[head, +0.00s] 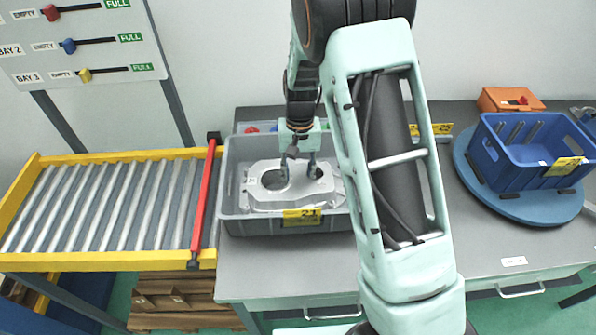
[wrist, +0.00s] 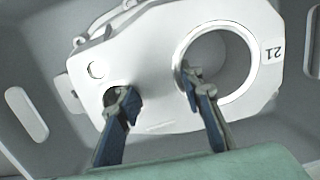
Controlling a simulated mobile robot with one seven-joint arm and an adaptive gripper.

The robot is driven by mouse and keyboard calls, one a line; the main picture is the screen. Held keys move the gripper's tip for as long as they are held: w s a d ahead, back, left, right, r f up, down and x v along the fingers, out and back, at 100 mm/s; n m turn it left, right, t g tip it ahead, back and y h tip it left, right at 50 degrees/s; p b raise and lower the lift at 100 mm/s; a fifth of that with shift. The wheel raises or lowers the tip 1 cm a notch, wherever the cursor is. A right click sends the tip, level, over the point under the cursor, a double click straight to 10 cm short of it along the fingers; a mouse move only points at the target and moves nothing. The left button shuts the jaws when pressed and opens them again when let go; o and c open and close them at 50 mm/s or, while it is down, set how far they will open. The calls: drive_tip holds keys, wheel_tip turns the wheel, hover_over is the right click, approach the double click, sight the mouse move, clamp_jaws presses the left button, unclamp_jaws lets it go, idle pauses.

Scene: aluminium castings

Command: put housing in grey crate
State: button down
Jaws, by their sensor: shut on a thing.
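The housing (head: 262,197) is a pale grey aluminium casting with a large round hole and a smaller hole. It lies inside the grey crate (head: 238,226) on the bench, its right end hidden behind my arm. In the wrist view the housing (wrist: 150,50) shows the number 21 beside the large hole, with the crate's wall (wrist: 28,65) around it. My gripper (head: 298,178) points down into the crate. In the wrist view my gripper (wrist: 155,92) has one fingertip at the small hole and one at the large hole, shut on the web between them.
A roller conveyor (head: 100,205) with a yellow frame and red bar (head: 203,200) adjoins the crate's left side. A blue crate (head: 525,155) stands on a round blue turntable (head: 490,190) at right, with an orange box (head: 508,99) behind. Bare bench (head: 280,268) lies in front of the grey crate.

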sight(299, 173)
drive_tip(key=shift+r, duration=0.1)
drive_tip(key=c, duration=1.3)
unclamp_jaws()
drive_tip(key=r, duration=0.4)
drive_tip(key=r+b, duration=0.1)
drive_tip(key=r, duration=0.3)
drive_tip(key=w+r, duration=0.1)
drive_tip(key=r, duration=0.3)
drive_tip(key=shift+d, duration=0.15)
